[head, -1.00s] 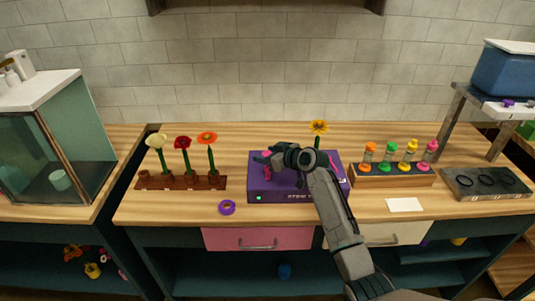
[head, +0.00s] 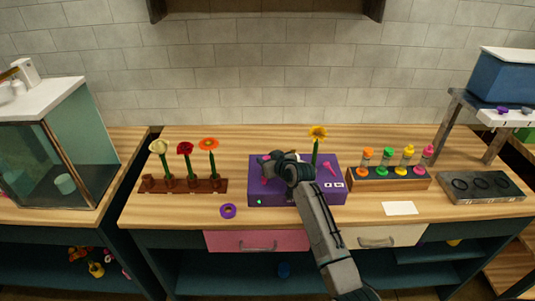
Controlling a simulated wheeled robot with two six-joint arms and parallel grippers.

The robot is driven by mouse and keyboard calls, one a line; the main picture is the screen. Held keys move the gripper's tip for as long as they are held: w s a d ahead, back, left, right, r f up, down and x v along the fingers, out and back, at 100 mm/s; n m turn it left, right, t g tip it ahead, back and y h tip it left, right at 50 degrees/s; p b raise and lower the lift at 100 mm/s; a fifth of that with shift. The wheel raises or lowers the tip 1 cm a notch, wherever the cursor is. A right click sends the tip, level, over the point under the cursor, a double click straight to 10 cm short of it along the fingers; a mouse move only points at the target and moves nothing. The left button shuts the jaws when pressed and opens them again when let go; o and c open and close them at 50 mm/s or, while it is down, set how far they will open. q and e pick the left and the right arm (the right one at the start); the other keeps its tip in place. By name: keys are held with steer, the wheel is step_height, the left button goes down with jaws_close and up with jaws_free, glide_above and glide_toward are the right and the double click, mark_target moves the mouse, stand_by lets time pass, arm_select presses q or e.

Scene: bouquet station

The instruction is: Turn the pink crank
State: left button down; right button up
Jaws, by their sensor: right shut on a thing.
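A purple machine box (head: 285,197) with a green light sits at the middle of the worktop. My right gripper (head: 266,167) is over its left part, shut on the pink crank (head: 264,181). Only a bit of pink shows below the fingers; the gripper hides the rest of the crank. My left gripper is not in view.
A pink lever (head: 330,168) stands on the box's right part, and a yellow flower (head: 318,133) rises behind it. A brown rack (head: 185,187) with flowers is left, a purple tape ring (head: 228,211) in front. A rack of colored bottles (head: 388,182) and a white card (head: 400,208) are right.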

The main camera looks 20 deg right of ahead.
steer(key=shift+a+r+m+h+p, duration=0.1)
steer(key=shift+r+m+h+p, duration=0.05)
steer(key=shift+m+h+p, duration=0.6)
steer(key=shift+m+t+h, duration=0.3)
steer(key=shift+m+h, duration=0.15)
steer(key=shift+h, duration=0.2)
steer(key=shift+f+m+h+b, duration=0.3)
steer(key=shift+m+h+b, duration=0.2)
steer(key=shift+m+h, duration=0.35)
steer(key=m+g+h+b, duration=0.1)
steer(key=m+h+b, duration=0.2)
steer(key=b, duration=0.3)
steer(key=m+g+h+b, duration=0.2)
steer(key=m+h+b, duration=0.1)
steer(key=b, duration=0.3)
steer(key=shift+f+m+h+b, duration=0.15)
steer(key=shift+m+h+b, duration=0.2)
steer(key=shift+h, duration=0.3)
arm_select(q)
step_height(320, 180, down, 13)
steer(key=b, duration=0.2)
arm_select(e)
steer(key=shift+r+m+g+h, duration=0.25)
steer(key=shift+m+g+h, duration=0.15)
steer(key=shift+m+g, duration=0.15)
steer(key=o, duration=1)
steer(key=shift+c, duration=0.2)
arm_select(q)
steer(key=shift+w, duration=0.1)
